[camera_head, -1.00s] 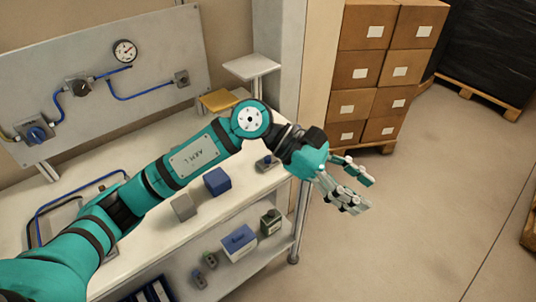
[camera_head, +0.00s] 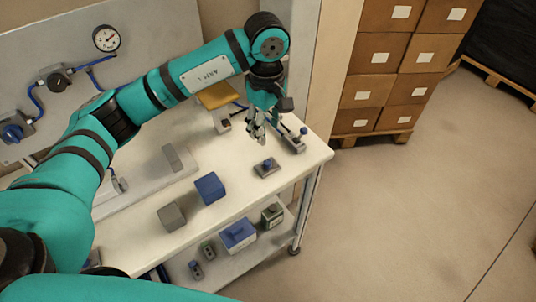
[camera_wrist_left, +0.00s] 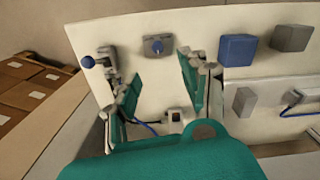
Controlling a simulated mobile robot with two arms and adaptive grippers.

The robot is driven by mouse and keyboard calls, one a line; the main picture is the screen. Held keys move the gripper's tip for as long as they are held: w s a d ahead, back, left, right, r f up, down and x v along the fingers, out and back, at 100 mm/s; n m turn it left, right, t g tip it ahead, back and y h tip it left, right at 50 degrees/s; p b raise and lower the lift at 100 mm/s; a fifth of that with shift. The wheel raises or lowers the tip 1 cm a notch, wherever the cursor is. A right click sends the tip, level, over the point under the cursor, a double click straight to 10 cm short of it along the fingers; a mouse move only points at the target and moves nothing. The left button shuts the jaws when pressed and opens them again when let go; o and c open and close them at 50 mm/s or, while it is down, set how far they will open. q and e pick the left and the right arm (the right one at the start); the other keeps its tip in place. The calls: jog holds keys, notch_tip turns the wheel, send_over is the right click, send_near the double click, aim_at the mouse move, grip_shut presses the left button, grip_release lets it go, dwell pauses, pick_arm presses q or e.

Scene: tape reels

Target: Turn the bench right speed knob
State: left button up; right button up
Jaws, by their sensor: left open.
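A small grey box with a blue knob (camera_head: 266,166) sits near the front right of the bench (camera_head: 140,249); I take it for the speed knob. It also shows in the left wrist view as a grey box with a round knob (camera_wrist_left: 157,45), upper middle, beyond and between the fingers. My left gripper (camera_head: 258,136) hangs fingers down above the bench's right part, behind the knob in the head view. In the left wrist view the left gripper (camera_wrist_left: 157,80) is open, with nothing between its fingers. My right gripper is not in view.
A lever with a blue ball (camera_head: 302,132) stands close to the right of my gripper. A blue block (camera_head: 210,188) and a grey block (camera_head: 171,216) lie left of the knob. A yellow-topped piece (camera_head: 217,96) is behind. Stacked cartons (camera_head: 385,55) stand beyond the bench.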

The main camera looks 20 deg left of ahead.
pick_arm(q)
jog(key=p, duration=0.1)
send_over(268, 161)
notch_tip(268, 161, down, 4)
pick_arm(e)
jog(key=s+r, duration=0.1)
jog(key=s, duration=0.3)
pick_arm(q)
notch_tip(268, 161, down, 8)
jog(key=shift+s+f+p, duration=0.1)
jog(key=shift+s+p, duration=0.05)
jog(key=shift+p, duration=0.9)
jog(key=shift+f, duration=0.75)
grip_shut()
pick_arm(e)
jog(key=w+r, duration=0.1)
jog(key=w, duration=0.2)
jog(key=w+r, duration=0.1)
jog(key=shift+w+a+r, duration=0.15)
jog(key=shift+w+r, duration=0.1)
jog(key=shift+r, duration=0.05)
